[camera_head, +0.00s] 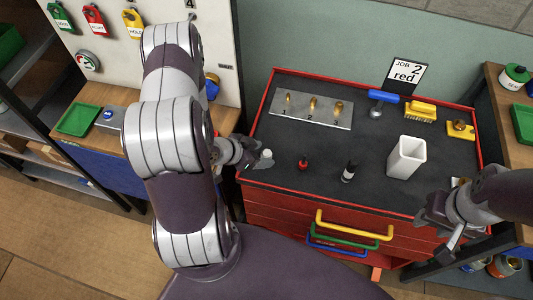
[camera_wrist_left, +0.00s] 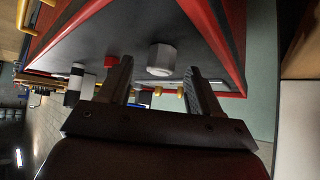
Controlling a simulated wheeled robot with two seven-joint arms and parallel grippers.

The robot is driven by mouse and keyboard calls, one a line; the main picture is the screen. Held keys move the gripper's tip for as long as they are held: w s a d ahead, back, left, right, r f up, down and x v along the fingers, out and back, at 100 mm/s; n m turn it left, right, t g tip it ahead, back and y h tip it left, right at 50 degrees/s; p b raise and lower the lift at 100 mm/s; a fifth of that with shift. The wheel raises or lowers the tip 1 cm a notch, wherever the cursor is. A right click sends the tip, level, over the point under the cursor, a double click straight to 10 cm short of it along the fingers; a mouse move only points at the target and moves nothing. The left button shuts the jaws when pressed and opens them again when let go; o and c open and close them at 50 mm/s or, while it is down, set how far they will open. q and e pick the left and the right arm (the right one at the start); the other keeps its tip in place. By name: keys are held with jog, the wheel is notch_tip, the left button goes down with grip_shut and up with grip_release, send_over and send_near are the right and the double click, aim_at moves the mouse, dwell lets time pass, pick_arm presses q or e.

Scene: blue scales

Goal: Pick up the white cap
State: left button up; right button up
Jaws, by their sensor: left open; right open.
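The white cap (camera_head: 267,154) is a small pale piece on the dark top of the red tool cabinet (camera_head: 370,193), near its left edge. In the left wrist view the white cap (camera_wrist_left: 160,57) looks faceted and lies ahead between my finger tips. My left gripper (camera_head: 258,160) is at the cap; it also shows in the left wrist view (camera_wrist_left: 158,72), open, with a finger on each side. I cannot tell whether the fingers touch the cap. My right gripper (camera_head: 438,218) is open and empty by the cabinet's front right corner.
Behind are a metal plate (camera_head: 310,112) with brass pieces, a blue-handled tool (camera_head: 384,96) and a yellow brush (camera_head: 420,110).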

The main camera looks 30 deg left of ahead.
pick_arm(q)
jog(key=shift+x, duration=0.9)
jog(key=c, duration=1.1)
jog(key=shift+a+r, duration=0.1)
